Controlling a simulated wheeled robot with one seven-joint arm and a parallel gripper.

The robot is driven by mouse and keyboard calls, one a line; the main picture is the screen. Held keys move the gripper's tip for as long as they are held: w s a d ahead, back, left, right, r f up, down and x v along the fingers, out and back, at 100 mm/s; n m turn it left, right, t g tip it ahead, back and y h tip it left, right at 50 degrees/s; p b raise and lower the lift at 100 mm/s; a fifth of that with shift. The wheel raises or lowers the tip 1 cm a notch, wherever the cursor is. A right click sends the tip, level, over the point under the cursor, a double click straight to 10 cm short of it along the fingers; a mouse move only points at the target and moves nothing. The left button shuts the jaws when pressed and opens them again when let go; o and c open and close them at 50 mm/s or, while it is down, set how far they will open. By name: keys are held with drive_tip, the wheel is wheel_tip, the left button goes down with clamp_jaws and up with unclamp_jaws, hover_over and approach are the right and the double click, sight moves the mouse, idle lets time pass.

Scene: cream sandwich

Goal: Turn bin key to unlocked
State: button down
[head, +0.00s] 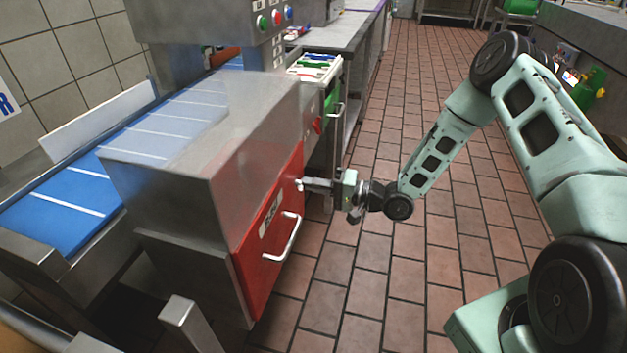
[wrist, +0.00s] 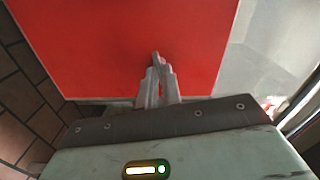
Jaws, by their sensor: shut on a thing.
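The red bin front (head: 262,240) is set in the side of the steel machine, with a label and a pale handle (head: 288,238). My gripper (head: 303,184) reaches in from the right to the upper right part of the red front, above the handle. In the wrist view the two fingers of my gripper (wrist: 158,72) are close together against the red panel (wrist: 120,40). They are shut on a small grey key (wrist: 155,56), whose tip shows just past the fingertips. The fingers hide most of the key, and its turn angle cannot be told.
The steel machine housing (head: 200,130) and the blue conveyor belt (head: 60,205) lie to the left. A control panel with coloured buttons (head: 275,18) stands above. The tiled floor (head: 400,270) to the right is clear around my arm.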

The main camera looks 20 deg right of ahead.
drive_tip(key=shift+f+m+p, duration=0.1)
drive_tip(key=shift+m+p, duration=0.2)
drive_tip(key=shift+m, duration=0.7)
drive_tip(key=c, duration=1.6)
unclamp_jaws()
drive_tip(key=shift+d, duration=0.1)
drive_tip(key=v, duration=1.7)
drive_tip(key=shift+s+d, duration=0.1)
